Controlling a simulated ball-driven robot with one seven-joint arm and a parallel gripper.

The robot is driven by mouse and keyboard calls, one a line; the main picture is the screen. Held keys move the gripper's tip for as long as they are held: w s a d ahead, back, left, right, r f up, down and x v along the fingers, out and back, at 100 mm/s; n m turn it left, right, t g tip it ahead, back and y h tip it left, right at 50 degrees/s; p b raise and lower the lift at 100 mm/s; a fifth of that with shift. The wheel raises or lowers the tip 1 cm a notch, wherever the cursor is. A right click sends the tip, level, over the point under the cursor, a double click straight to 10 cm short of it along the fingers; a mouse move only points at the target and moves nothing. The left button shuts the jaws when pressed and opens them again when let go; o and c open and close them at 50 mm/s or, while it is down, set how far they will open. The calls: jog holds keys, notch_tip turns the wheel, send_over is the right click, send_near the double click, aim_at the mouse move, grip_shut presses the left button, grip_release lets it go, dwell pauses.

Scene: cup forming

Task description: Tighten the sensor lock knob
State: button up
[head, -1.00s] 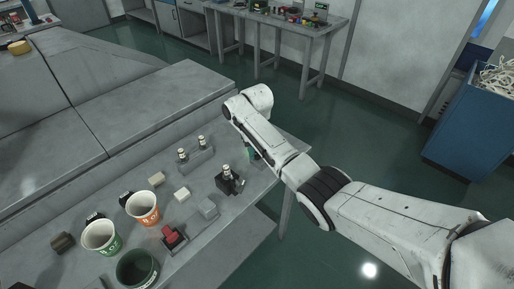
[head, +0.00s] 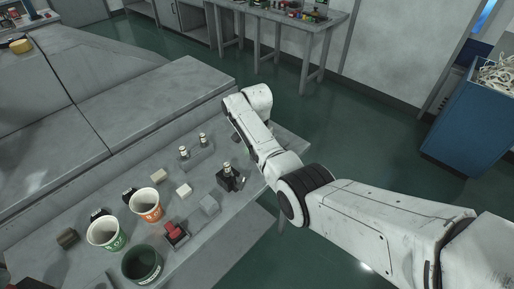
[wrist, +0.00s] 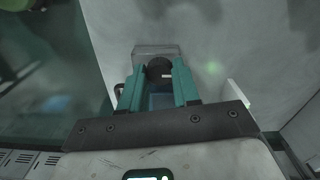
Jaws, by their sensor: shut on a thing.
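A dark round knob (wrist: 159,69) with a small pale mark sits in front of a grey, box-like block (wrist: 146,50) in the wrist view. My gripper (wrist: 159,75) has a teal finger on each side of the knob and is shut on it. A bluish patch shows between the fingers below the knob. In the head view the knob cannot be made out; my arm covers most of that spot at the bench's far right end.
On the grey bench (head: 262,190) stand a green-marked cup (head: 104,246), an orange-marked cup (head: 148,212), a dark green container (head: 126,268), a red-topped switch (head: 174,230), a black block (head: 222,180) and a two-peg holder (head: 198,152). A blue bin (head: 462,140) stands at right.

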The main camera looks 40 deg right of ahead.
jog(key=shift+w+r+m, duration=0.1)
jog(key=shift+m, duration=1.6)
jog(key=o, duration=1.1)
jog(key=shift+c, duration=0.2)
notch_tip(320, 180, up, 11)
jog(key=b, duration=0.1)
